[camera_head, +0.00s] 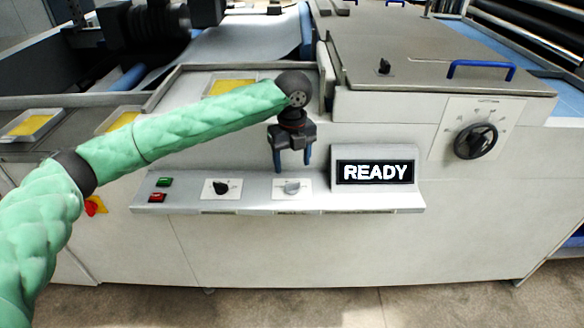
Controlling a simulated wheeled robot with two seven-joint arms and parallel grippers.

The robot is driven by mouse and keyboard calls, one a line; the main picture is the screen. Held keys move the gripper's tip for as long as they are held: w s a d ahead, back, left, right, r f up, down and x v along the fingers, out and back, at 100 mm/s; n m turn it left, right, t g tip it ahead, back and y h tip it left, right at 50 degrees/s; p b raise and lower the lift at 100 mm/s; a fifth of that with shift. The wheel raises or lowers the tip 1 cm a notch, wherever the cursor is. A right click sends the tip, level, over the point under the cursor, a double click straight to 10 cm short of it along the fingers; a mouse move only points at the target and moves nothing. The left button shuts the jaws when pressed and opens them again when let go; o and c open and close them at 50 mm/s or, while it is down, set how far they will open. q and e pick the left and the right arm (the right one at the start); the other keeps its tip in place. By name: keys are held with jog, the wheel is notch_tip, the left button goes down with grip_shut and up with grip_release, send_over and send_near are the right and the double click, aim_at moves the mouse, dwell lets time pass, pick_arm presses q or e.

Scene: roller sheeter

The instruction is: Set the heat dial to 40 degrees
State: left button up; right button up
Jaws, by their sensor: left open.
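My left gripper (292,165) points straight down, open and empty, just above a grey dial (292,187) on the sloping control panel. Its two fingers are apart, one to each side above the dial; I cannot tell if they touch it. A black dial (221,187) on a white plate sits to the left on the same panel. A large black round knob (476,141) with a scale is on the machine's front at the right. The scale marks are too small to read, so I cannot tell which dial is for heat. My right gripper is not in view.
A display (374,172) reading READY stands right of the grey dial. Green (164,182) and red (157,197) buttons are at the panel's left end. A red-yellow switch (95,206) is beside my arm. A lid with a blue handle (481,66) lies behind.

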aim_at(293, 185)
pick_arm(q)
jog(key=shift+s+f, duration=0.15)
jog(key=shift+s, duration=0.05)
notch_tip(293, 185, down, 5)
jog(key=shift+w+r+p, duration=0.1)
jog(key=shift+w+p, duration=0.05)
jog(key=shift+p, duration=0.55)
jog(key=shift+s+f, duration=0.2)
jog(key=shift+f, duration=0.65)
jog(key=shift+w+f, duration=0.1)
jog(key=shift+f, duration=0.05)
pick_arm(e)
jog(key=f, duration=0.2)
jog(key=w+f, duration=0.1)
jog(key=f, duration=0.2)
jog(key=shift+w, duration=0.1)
pick_arm(q)
jog(key=c, duration=1)
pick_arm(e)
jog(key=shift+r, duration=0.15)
